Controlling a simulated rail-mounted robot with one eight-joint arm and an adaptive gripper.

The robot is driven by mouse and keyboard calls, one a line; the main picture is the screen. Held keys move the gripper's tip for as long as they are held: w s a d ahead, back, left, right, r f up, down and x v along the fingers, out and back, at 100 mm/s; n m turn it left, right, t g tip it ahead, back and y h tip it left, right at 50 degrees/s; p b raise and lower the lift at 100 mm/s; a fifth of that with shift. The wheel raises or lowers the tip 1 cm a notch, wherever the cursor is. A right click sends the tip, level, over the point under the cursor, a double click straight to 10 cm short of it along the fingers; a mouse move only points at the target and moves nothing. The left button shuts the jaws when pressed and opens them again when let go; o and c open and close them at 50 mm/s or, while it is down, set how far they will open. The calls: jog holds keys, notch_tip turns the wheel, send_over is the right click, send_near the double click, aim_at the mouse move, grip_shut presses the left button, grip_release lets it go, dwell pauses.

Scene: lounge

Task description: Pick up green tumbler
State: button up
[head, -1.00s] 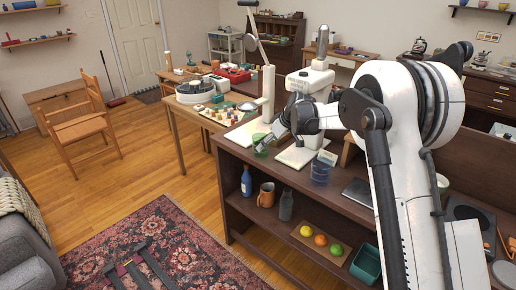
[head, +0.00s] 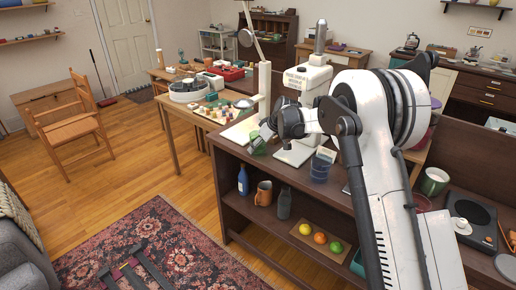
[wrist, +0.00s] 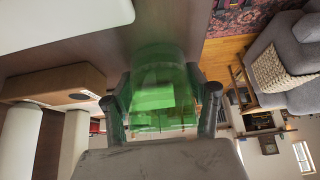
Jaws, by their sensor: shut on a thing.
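The green tumbler (wrist: 158,82) is see-through and sits between the two fingers of my gripper (wrist: 162,94) in the wrist view, one finger at each side of it. My gripper is shut on it. In the head view the green tumbler (head: 257,150) is small and partly covered by my gripper (head: 263,141), at the left end of the dark wooden counter (head: 232,154). I cannot tell whether its base touches the counter.
A blue see-through tumbler (head: 320,171) stands to the right on the counter. A white stand-like device (head: 306,90) rises behind my gripper. The lower shelf holds a blue bottle (head: 243,180), an orange-brown mug (head: 264,193), a grey bottle (head: 284,203) and fruit.

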jog(key=c, duration=0.3)
jog(key=shift+r, duration=0.1)
jog(key=shift+c, duration=0.2)
